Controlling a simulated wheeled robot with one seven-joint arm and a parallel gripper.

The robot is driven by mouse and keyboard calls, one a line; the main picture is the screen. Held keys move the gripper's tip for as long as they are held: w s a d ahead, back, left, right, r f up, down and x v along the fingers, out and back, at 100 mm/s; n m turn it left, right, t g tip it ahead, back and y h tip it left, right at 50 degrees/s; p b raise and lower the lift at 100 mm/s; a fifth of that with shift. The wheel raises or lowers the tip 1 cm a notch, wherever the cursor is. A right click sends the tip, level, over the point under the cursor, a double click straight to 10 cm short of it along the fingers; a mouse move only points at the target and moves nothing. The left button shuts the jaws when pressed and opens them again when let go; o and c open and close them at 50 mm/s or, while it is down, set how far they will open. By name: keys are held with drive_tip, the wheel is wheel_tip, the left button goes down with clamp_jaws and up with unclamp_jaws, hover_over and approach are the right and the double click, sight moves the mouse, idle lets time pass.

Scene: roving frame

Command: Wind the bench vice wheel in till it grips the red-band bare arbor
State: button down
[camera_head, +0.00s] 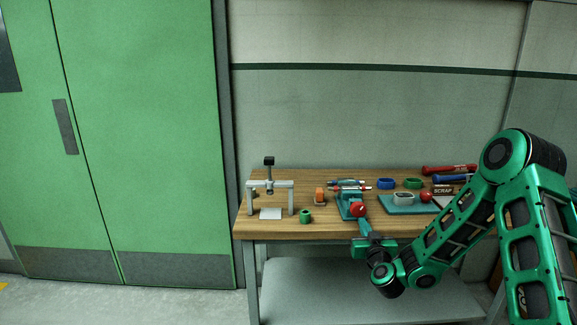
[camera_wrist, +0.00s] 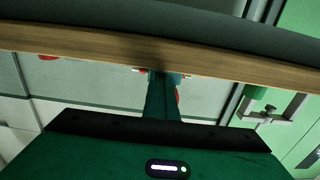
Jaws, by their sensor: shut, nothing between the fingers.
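The bench vice (camera_head: 343,205) is a teal block near the front edge of the wooden bench. Its red wheel (camera_head: 358,209) faces me; a red sliver of it (camera_wrist: 178,95) shows beside my finger in the wrist view. A light metal bar with red marks, apparently the red-band bare arbor (camera_head: 352,188), lies across the vice top; its ends show in the wrist view (camera_wrist: 190,76). Whether the jaws touch it I cannot tell. My gripper (camera_head: 364,227) is shut and empty, just in front of and below the wheel. It shows as a closed green wedge in the wrist view (camera_wrist: 161,98).
On the wooden bench (camera_head: 285,232), a press frame (camera_head: 290,198), a green ring (camera_head: 305,216) and an orange block (camera_head: 320,196) stand left of the vice. Open floor lies left.

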drive_tip(key=shift+a+f, duration=0.15)
drive_tip(key=shift+a, duration=0.75)
drive_tip(key=shift+a+r, duration=0.2)
drive_tip(key=shift+a, duration=0.45)
drive_tip(key=shift+a+f, duration=0.1)
drive_tip(key=shift+f, duration=0.1)
drive_tip(key=shift+s+f, duration=0.1)
drive_tip(key=shift+f, duration=0.1)
approach(353, 226)
drive_tip(key=w+r, duration=0.2)
drive_tip(key=shift+s+a+f, duration=0.2)
drive_tip(key=shift+a, duration=0.05)
idle(0.3)
